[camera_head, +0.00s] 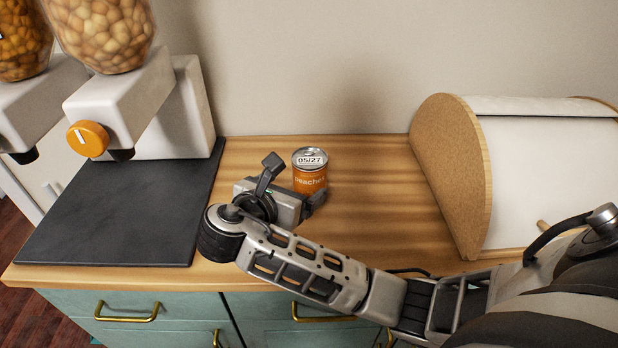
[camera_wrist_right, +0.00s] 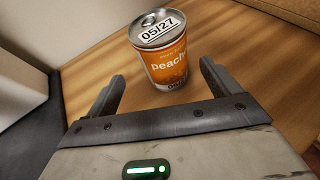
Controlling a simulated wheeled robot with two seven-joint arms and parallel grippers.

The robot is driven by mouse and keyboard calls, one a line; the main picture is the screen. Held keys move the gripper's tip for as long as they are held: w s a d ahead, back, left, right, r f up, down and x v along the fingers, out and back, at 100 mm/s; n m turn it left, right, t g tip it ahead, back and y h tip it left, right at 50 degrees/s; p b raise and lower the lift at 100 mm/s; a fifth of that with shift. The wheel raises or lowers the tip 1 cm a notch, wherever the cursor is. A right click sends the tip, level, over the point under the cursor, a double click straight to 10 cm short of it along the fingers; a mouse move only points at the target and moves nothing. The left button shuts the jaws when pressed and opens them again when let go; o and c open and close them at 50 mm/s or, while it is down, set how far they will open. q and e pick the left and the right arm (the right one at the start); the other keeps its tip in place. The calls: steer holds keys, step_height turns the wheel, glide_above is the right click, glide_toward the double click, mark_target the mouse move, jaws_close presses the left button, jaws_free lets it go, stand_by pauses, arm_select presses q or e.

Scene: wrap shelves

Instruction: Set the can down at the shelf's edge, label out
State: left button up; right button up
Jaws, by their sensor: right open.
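An orange can (camera_head: 309,176) with a silver top stands upright on the wooden counter. Its label reads "peaches" and a white tag on its top part reads "05/27". In the right wrist view the can (camera_wrist_right: 163,62) stands just beyond the fingers, with its label facing the camera. My right gripper (camera_head: 291,180) is beside the can on its near left side. In the right wrist view the gripper (camera_wrist_right: 161,82) is open, its two fingers spread and nothing held between them. My left gripper is not in view.
A dark mat (camera_head: 120,215) lies left of the can, with a white dispenser (camera_head: 150,110) at its back. A bread box (camera_head: 450,170) with wooden sides stands at the right. The wooden counter (camera_head: 370,170) between is clear. Teal drawers (camera_head: 180,312) are below.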

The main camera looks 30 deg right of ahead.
steer(key=shift+w+d+f, duration=0.25)
steer(key=shift+w+d, duration=0.05)
steer(key=shift+d, duration=0.2)
steer(key=x, duration=0.4)
steer(key=shift+s+d+r, duration=0.15)
steer(key=shift+d+r, duration=0.1)
steer(key=shift+d, duration=0.25)
steer(key=shift+w+d+f, duration=0.15)
steer(key=shift+w+d, duration=0.05)
steer(key=shift+d, duration=0.05)
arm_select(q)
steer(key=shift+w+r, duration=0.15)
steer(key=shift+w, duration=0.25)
arm_select(e)
steer(key=c, duration=1.4)
